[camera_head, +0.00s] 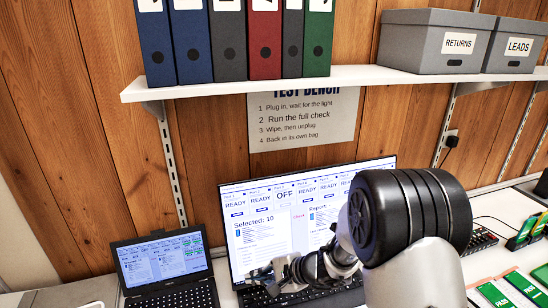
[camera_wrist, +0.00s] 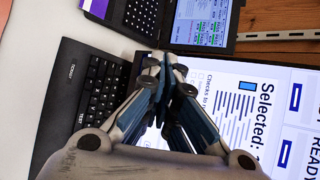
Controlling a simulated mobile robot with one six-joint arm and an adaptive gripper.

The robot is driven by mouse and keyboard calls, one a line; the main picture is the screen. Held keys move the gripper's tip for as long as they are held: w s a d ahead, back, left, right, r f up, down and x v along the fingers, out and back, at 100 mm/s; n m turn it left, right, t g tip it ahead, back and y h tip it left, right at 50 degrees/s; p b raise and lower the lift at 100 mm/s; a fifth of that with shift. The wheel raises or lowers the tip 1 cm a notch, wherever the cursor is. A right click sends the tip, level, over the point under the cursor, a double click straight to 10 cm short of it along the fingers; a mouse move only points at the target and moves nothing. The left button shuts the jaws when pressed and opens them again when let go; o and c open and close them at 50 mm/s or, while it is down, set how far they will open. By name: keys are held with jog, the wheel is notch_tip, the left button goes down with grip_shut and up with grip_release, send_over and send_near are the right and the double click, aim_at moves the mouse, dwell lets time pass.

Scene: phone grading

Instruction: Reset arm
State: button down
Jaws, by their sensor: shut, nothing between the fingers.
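My gripper (camera_wrist: 166,84) is shut and empty in the wrist view, its fingertips together over the edge between a keyboard (camera_wrist: 92,88) and the large monitor (camera_wrist: 240,105). In the head view my gripper (camera_head: 262,275) is in front of the lower left of the monitor (camera_head: 270,235), with my arm reaching in from the right and hiding the monitor's right part. The monitor shows "READY" and "OFF" columns, "Selected: 10" and "Report". I cannot tell the exact gap between my fingertips and the keyboard or screen.
A small laptop (camera_head: 165,265) stands left of the monitor. A shelf (camera_head: 350,77) with binders (camera_head: 265,40) and grey boxes (camera_head: 435,42) hangs above. Phones with green "PASS" labels (camera_head: 495,294) lie at the right.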

jog(key=s+d+r+n+g+h, duration=0.25)
jog(key=s+r+n, duration=0.45)
jog(key=s+r, duration=0.8)
jog(key=s+d+r+n+t+h, duration=0.1)
jog(key=s+d+r+n+h, duration=0.1)
jog(key=s+d, duration=0.5)
jog(key=s+d+r+n+t+h, duration=0.1)
jog(key=s+d+h, duration=0.3)
jog(key=s+d, duration=0.4)
jog(key=shift+d+r+n+h, duration=0.35)
jog(key=shift+d+r+n, duration=0.25)
jog(key=shift+r+n, duration=0.2)
